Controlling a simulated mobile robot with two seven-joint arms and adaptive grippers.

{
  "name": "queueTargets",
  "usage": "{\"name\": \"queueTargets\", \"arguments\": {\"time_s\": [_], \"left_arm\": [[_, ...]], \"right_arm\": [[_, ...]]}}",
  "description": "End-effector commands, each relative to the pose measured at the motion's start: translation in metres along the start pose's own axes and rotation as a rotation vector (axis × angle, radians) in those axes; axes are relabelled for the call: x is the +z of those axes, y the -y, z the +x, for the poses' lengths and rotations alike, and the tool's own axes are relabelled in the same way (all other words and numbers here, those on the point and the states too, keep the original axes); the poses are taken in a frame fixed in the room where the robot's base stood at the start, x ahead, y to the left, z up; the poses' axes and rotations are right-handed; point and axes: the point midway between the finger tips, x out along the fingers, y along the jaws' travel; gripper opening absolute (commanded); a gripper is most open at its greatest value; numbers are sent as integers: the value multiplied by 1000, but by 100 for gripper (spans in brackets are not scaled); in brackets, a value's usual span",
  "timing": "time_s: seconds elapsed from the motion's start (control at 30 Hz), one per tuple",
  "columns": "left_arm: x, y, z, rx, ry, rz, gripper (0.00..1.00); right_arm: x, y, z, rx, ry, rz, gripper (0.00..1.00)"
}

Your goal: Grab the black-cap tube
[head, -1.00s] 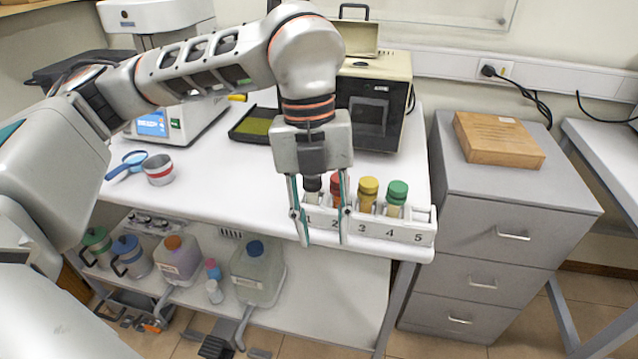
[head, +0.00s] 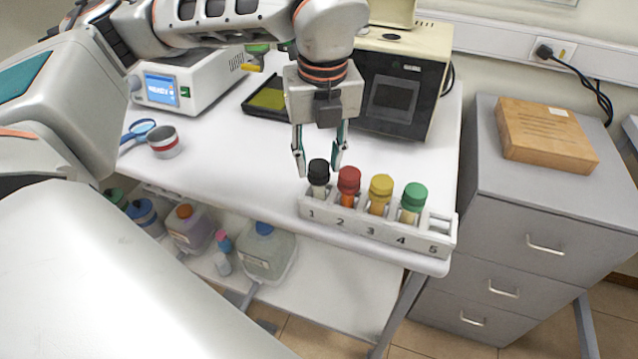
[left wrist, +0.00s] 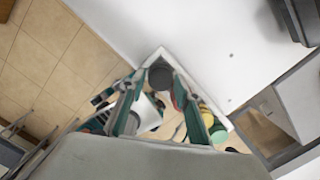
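The black-cap tube (head: 318,174) stands upright in slot 1 of the white numbered rack (head: 372,236), at the rack's left end. My left gripper (head: 320,166) points down at the black cap. Its two fingers are open, one on each side of the cap in the picture, with gaps showing. In the left wrist view the dark round cap (left wrist: 160,76) shows between the open fingertips (left wrist: 158,80). I cannot tell how far the tips are above or behind the cap. My right gripper is not in view.
Red-cap (head: 349,181), yellow-cap (head: 381,188) and green-cap (head: 413,197) tubes stand in slots 2 to 4; slot 5 is empty. A beige-and-black machine (head: 398,88) stands behind. The white table (head: 230,180) is clear left of the rack.

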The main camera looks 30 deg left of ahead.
Motion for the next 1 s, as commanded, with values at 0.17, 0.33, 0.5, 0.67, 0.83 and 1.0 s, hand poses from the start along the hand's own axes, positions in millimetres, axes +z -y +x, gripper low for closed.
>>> {"name": "queueTargets", "arguments": {"time_s": [0.17, 0.33, 0.5, 0.67, 0.83, 1.0], "left_arm": [[0, 0, 14, 0, -1, 1, 33], [0, 0, 15, 0, -1, 1, 33], [0, 0, 15, 0, -1, 1, 2], [0, 0, 15, -1, -1, 2, 0], [0, 0, 13, -1, 0, 1, 0], [2, 1, 4, -3, 2, 0, 0]], "right_arm": [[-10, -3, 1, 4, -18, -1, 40], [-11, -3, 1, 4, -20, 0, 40], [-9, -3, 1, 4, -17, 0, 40], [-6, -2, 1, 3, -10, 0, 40], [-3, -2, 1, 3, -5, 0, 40], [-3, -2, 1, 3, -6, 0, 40]]}}
